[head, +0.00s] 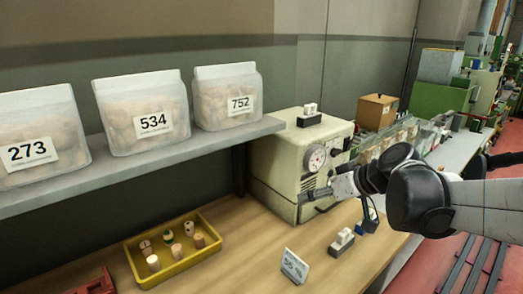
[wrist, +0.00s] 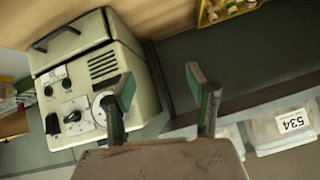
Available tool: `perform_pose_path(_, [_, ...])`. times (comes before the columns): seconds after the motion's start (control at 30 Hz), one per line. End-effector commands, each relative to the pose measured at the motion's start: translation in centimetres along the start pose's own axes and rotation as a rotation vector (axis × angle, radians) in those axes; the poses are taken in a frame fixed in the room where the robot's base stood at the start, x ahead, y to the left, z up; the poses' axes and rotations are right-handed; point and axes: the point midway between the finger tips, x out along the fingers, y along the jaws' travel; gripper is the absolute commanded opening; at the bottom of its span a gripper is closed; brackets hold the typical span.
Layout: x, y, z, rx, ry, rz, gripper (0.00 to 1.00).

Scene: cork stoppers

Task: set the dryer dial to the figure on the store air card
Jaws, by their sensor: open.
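The cream dryer (head: 278,160) stands at the back of the wooden bench, with a round white-faced gauge (head: 316,159) on its front. In the wrist view the dryer (wrist: 90,75) appears turned over, with a pale plate and black knob (wrist: 72,117) beside the gauge; the knob's setting is too small to read. The store air card (head: 294,266) stands tilted on the bench; its figure is not clearly legible. My gripper (head: 312,194) is in front of the dryer's face. In the wrist view my gripper (wrist: 160,85) is open and empty, its left finger overlapping the gauge's edge.
Bags labelled 273 (head: 30,150), 534 (head: 150,125) and 752 (head: 240,104) stand on a grey shelf (head: 110,163). A yellow tray (head: 188,257) of corks and a small block with pale switches (head: 341,243) sit on the bench. Another such block (head: 309,118) is on the dryer.

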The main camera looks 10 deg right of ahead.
Motion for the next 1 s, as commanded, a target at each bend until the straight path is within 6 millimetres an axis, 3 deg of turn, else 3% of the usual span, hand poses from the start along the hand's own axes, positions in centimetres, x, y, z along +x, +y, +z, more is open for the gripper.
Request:
perform_pose_path(0.03, [0.3,1.7,-0.7,-0.014,0.034,-0.012,0.52])
perform_pose_path(0.2, [0.9,6.5,-2.6,-0.094,0.165,-0.049,0.52])
perform_pose_path(0.4, [0.7,13.0,-4.0,-0.203,0.341,-0.052,0.52])
perform_pose_path(0.7, [-1.5,22.2,-3.5,-0.379,0.602,0.025,0.52])
perform_pose_path(0.83, [-2.4,24.4,-2.9,-0.430,0.669,0.060,0.52])
perform_pose_path(1.0, [-2.7,25.4,-2.8,-0.457,0.701,0.078,0.52])
